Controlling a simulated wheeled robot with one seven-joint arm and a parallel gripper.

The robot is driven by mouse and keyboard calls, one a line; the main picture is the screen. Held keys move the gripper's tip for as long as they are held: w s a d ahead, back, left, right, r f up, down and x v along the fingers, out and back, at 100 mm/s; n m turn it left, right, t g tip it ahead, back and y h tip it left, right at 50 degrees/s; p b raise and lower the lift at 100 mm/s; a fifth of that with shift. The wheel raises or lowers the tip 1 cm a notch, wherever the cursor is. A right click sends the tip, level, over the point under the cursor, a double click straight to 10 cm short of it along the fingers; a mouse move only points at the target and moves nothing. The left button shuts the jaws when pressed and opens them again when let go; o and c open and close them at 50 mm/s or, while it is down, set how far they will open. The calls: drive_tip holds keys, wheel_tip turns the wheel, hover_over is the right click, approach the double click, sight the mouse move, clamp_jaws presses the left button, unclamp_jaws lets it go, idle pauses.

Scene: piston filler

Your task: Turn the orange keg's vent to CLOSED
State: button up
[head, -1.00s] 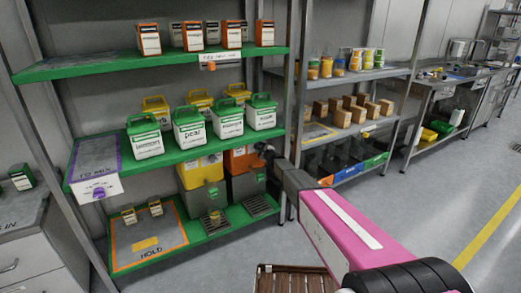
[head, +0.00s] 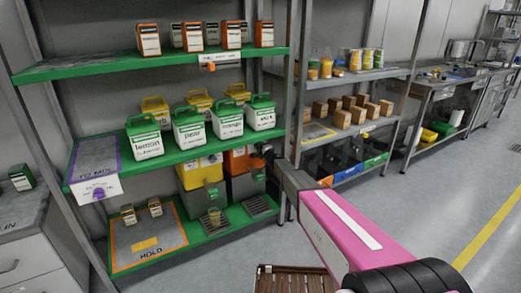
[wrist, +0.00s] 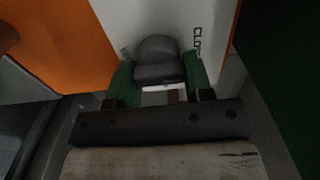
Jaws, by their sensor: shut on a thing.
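The orange keg (head: 237,163) stands on the green rack's lower level, right of a yellow keg, with a grey lower part. Its orange side (wrist: 62,40) and a white panel (wrist: 222,35) fill the top of the wrist view. The vent knob (wrist: 158,52), dark grey and rounded, sits on the white panel. My gripper (wrist: 160,85) has its green fingers on either side of the knob and is shut on it. Lettering starting "CLO" (wrist: 197,40) is right of the knob. A mark left of the knob is mostly hidden. Which way the vent points is unclear. In the head view my gripper (head: 268,153) is at the keg's right side.
The yellow keg (head: 200,170) stands close on the left. A rack post (head: 294,110) rises just right of my gripper. The green shelf (head: 170,157) with several tubs is above. Small drip trays (head: 257,206) lie below the kegs.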

drive_tip(key=shift+s, duration=0.1)
drive_tip(key=o, duration=0.9)
drive_tip(key=v, duration=1)
drive_tip(key=shift+s+d, duration=0.25)
drive_tip(key=shift+s, duration=0.05)
